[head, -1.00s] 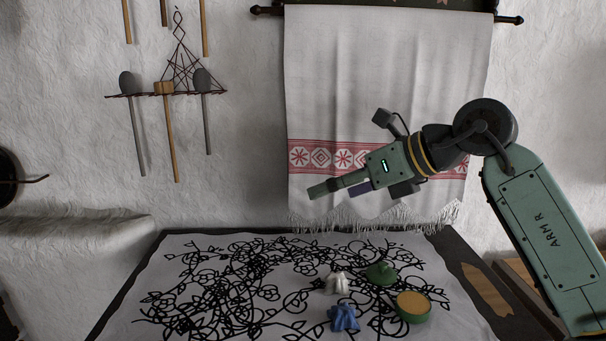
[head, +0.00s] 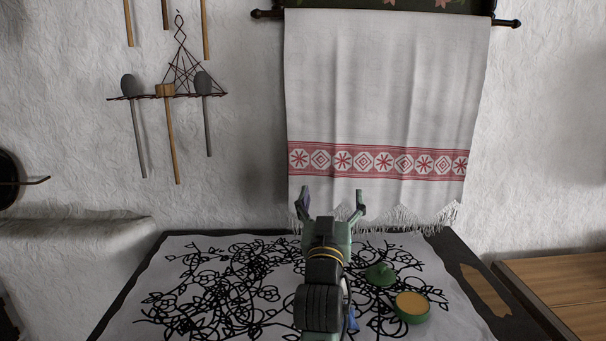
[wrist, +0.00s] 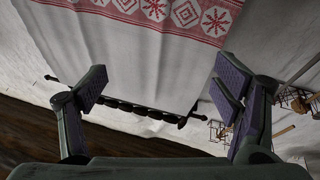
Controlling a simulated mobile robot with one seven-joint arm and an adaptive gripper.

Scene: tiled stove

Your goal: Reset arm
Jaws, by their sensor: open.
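My gripper (head: 331,205) is open and empty in the head view. It is raised over the cloth-covered table (head: 205,275), with its fingers pointing toward the hanging towel. In the wrist view my gripper (wrist: 165,90) shows both fingers spread wide with nothing between them. The white towel (head: 385,90) with a red patterned band hangs on the wall beyond; it also shows in the wrist view (wrist: 135,60).
A green lid (head: 381,273) and a green round container with a yellowish top (head: 412,306) lie on the right of the table. A blue object (head: 352,322) is mostly hidden behind my arm. Utensils hang on a wall rack (head: 166,95) at left.

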